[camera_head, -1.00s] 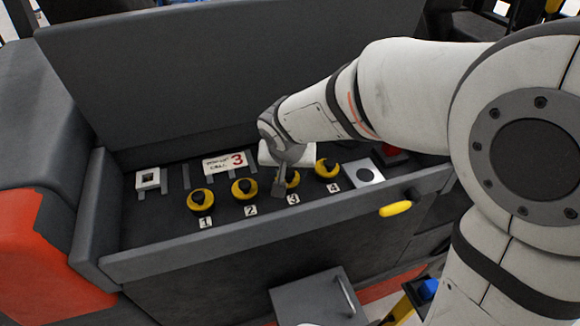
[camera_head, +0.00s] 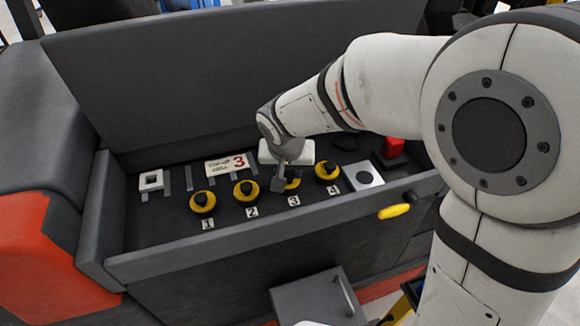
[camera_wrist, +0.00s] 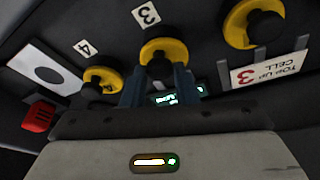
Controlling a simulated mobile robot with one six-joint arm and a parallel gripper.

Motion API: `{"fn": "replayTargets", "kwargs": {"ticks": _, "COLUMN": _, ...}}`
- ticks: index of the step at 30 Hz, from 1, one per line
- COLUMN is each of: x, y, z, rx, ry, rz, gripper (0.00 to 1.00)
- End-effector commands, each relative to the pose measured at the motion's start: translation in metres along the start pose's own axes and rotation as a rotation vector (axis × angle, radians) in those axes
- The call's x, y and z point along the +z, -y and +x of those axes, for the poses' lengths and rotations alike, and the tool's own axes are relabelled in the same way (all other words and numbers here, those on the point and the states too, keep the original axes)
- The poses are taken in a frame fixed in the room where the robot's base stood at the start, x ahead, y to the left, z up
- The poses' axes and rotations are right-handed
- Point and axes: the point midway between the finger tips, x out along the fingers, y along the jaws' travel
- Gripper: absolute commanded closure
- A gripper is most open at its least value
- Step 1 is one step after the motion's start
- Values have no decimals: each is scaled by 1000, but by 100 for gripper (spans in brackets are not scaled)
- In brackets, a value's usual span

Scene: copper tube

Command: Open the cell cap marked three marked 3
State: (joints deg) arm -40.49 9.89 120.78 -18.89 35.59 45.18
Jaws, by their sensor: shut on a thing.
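The yellow cap marked 3 (camera_head: 293,184) sits in the dark tray, third in a row of yellow caps. It is partly hidden behind my gripper (camera_head: 279,186) in the head view. In the wrist view, the cap marked 3 (camera_wrist: 164,48) is a yellow ring with a black knob, with its white label 3 (camera_wrist: 147,13) beyond it. My gripper (camera_wrist: 160,82) has a finger on each side of the black knob and is shut on it. The cap appears seated in its place.
Caps 1 (camera_head: 203,202), 2 (camera_head: 246,190) and 4 (camera_head: 327,169) stand in the same row. A sign with a red 3 (camera_head: 227,165) lies behind them. A white square with a grey disc (camera_head: 363,177) and a red block (camera_head: 393,147) are at right. The tray's front wall (camera_head: 250,233) is raised.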

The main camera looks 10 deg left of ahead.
Motion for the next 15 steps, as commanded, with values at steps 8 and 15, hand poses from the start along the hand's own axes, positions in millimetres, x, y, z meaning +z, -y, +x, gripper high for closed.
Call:
{"fn": "replayTargets", "kwargs": {"ticks": 8, "x": -16, "y": 4, "z": -11, "rx": 66, "ry": 172, "rz": -25, "gripper": 96}}
{"fn": "replayTargets", "kwargs": {"ticks": 15, "x": -25, "y": 7, "z": -11, "rx": 118, "ry": 308, "rz": -47, "gripper": 96}}
